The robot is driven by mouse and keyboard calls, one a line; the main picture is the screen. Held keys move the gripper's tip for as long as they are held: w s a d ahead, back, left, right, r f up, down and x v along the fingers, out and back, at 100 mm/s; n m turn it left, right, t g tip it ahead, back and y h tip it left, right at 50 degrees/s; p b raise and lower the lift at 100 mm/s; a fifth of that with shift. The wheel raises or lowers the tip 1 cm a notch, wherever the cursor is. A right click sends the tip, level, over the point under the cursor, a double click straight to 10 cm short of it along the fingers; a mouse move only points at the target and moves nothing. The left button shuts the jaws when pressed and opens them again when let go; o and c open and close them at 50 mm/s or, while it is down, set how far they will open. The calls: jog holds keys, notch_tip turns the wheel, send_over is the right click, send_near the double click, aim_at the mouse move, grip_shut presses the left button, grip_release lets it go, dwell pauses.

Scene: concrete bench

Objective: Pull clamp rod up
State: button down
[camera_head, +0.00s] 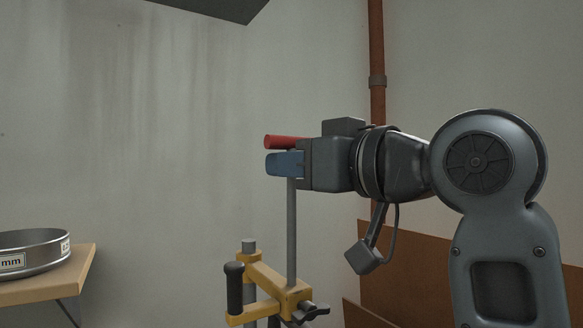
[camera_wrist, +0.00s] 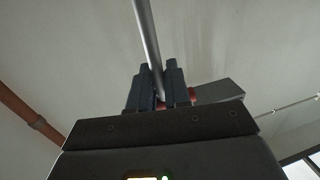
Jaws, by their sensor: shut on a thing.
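The clamp rod (camera_head: 291,232) is a thin grey upright rod. It rises from a yellow clamp (camera_head: 294,297) with a dark wing screw (camera_head: 311,311) on its side. A red crossbar (camera_head: 284,142) lies level at the rod's top. My gripper (camera_head: 278,164) reaches in from the right, its blue fingers shut around the rod just under the red bar. In the wrist view the rod (camera_wrist: 147,40) runs between the two fingers (camera_wrist: 159,82), and a bit of red (camera_wrist: 193,94) shows behind them. The rod's lower end is hidden.
The yellow bracket also holds a shorter grey post (camera_head: 249,246) and a black handle (camera_head: 234,287). A metal sieve (camera_head: 35,262) sits on a wooden shelf (camera_head: 72,276) at left. A brown pipe (camera_head: 377,60) and brown panels (camera_head: 410,250) stand behind my arm.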

jog(key=c, duration=1.3)
grip_release()
jog(key=shift+s+d, duration=0.1)
jog(key=b+v, duration=0.1)
jog(key=v, duration=0.6)
jog(key=shift+s+d+b, duration=0.25)
jog(key=shift+b, duration=0.05)
